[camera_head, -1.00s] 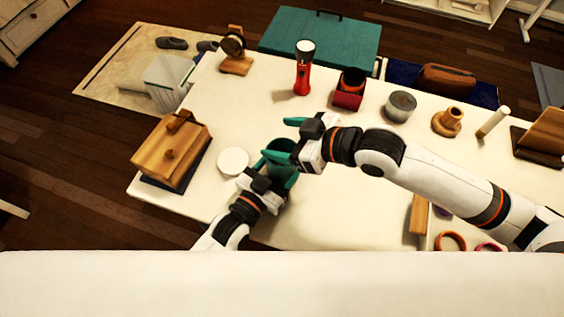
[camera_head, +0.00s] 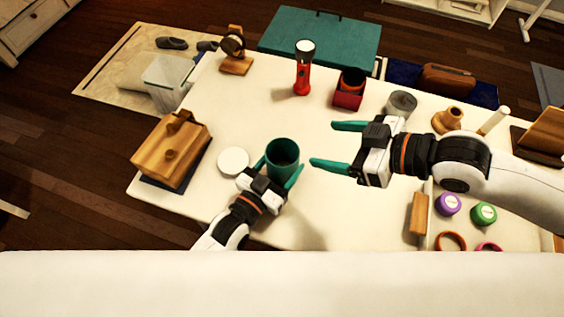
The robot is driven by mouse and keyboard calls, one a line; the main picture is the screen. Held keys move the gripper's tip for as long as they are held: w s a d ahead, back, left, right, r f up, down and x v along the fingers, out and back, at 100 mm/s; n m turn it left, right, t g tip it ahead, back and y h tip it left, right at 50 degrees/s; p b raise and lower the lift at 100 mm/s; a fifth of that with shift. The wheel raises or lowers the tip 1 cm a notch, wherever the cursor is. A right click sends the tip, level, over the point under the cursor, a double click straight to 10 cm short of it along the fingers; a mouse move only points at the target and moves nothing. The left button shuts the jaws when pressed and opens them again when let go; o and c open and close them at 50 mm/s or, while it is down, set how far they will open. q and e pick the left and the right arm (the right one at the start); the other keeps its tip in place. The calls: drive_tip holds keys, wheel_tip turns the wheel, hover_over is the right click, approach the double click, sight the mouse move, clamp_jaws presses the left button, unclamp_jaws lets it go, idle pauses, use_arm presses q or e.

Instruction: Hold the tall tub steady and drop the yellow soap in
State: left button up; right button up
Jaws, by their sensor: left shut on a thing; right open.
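The tall tub (camera_head: 283,148) is dark green and stands upright on the white surface, its round mouth facing up. My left gripper (camera_head: 279,174) is shut on the tub from the near side, one teal finger on each side of it. My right gripper (camera_head: 324,145) is open and empty, to the right of the tub and apart from it. I see no yellow soap. The inside of the tub is too dark to tell what it holds.
A white disc (camera_head: 233,161) lies left of the tub, beside a wooden box (camera_head: 172,150). A red flashlight (camera_head: 303,72), a red box (camera_head: 348,95) and a grey tin (camera_head: 401,103) stand behind. Purple (camera_head: 448,204) and green (camera_head: 484,213) round items lie at right.

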use_arm(q)
drive_tip(key=o, duration=1.1)
drive_tip(key=v, duration=1.2)
